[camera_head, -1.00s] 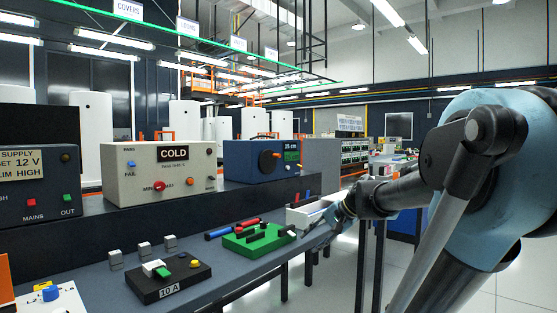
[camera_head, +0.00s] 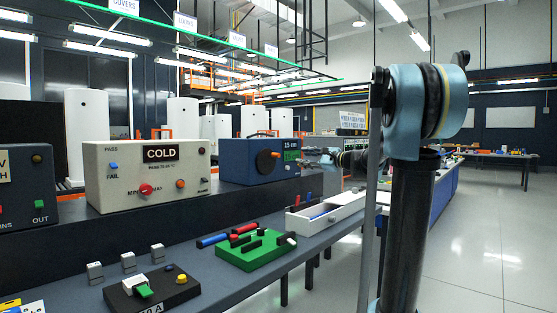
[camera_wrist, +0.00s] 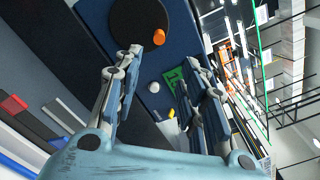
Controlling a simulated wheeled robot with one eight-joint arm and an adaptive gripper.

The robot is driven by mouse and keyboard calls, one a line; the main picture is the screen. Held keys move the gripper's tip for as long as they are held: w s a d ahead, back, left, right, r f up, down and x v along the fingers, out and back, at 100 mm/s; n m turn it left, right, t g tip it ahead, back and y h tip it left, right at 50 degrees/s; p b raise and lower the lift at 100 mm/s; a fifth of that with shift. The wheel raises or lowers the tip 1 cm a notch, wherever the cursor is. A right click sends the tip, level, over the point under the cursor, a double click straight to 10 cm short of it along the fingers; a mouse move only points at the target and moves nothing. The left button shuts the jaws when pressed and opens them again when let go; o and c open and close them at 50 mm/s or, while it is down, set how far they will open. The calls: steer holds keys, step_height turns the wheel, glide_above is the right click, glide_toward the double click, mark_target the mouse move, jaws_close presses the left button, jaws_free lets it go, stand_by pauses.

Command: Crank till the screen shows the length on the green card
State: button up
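The blue box (camera_head: 250,160) stands on the raised shelf in the head view, with a dark round crank disc (camera_head: 266,162) bearing an orange knob (camera_head: 276,155). At its right are a "15 cm" label (camera_head: 291,143) and a small green panel (camera_head: 291,156); the panel's text is too small to read. My gripper (camera_head: 313,157) is just right of the box. In the wrist view, my gripper (camera_wrist: 168,65) has its fingers apart, with the disc (camera_wrist: 135,25) and orange knob (camera_wrist: 158,37) ahead, near the left fingertip. I see no grip on the knob.
A cream "COLD" box (camera_head: 150,170) stands left of the blue box. Below on the bench are a green block with dark handles (camera_head: 255,250), an open white tray (camera_head: 325,216) and a black "10 A" block (camera_head: 152,289). Clear floor (camera_head: 480,250) lies at the right.

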mark_target(278, 156)
steer(key=x, duration=1.6)
steer(key=shift+s+a, duration=0.1)
steer(key=shift+s, duration=0.05)
jaws_close()
